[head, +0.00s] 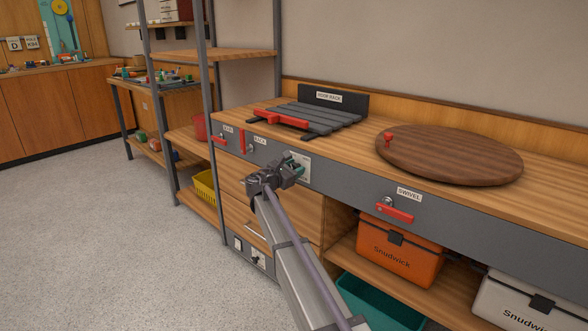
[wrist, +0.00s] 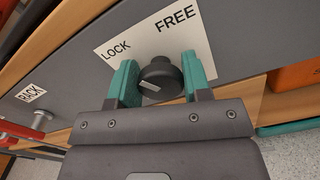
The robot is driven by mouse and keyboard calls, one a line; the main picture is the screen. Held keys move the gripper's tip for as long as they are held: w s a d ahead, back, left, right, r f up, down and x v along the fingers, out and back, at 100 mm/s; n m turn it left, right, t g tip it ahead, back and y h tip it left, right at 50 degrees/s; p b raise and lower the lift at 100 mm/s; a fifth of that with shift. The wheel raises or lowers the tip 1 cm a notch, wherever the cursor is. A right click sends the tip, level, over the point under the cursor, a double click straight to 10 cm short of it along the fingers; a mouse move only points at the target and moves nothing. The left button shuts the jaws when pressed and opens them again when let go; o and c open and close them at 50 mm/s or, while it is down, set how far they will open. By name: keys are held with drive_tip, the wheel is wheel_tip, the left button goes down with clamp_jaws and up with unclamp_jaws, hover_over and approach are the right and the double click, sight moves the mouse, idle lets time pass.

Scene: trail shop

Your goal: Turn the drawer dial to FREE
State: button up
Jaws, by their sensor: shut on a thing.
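The drawer dial (wrist: 160,80) is a dark round knob in front of a white plate (wrist: 125,42) on the grey front panel. The plate reads LOCK at its left and FREE at its right in the wrist view. The teal fingers of my gripper (wrist: 161,72) stand on both sides of the dial, shut on it. A small pale mark shows on the dial's lower left; I cannot tell which word the dial points to. In the head view my gripper (head: 293,166) is at the white plate (head: 301,164), and it hides the dial.
Red levers (head: 242,141) sit left on the panel near the RACK label (head: 260,141). A red SWIVEL handle (head: 394,213) is at the right. A slatted rack (head: 318,115) and a round wooden board (head: 455,155) are on the counter. An orange box (head: 398,246) stands below.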

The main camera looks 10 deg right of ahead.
drive_tip(key=m, duration=0.7)
drive_tip(key=shift+s+f, duration=0.1)
drive_tip(key=m, duration=0.4)
drive_tip(key=shift+d, duration=0.1)
drive_tip(key=shift+f+m, duration=0.1)
drive_tip(key=shift+m, duration=1.6)
drive_tip(key=o, duration=0.9)
drive_tip(key=v, duration=1.1)
drive_tip(key=shift+d, duration=0.1)
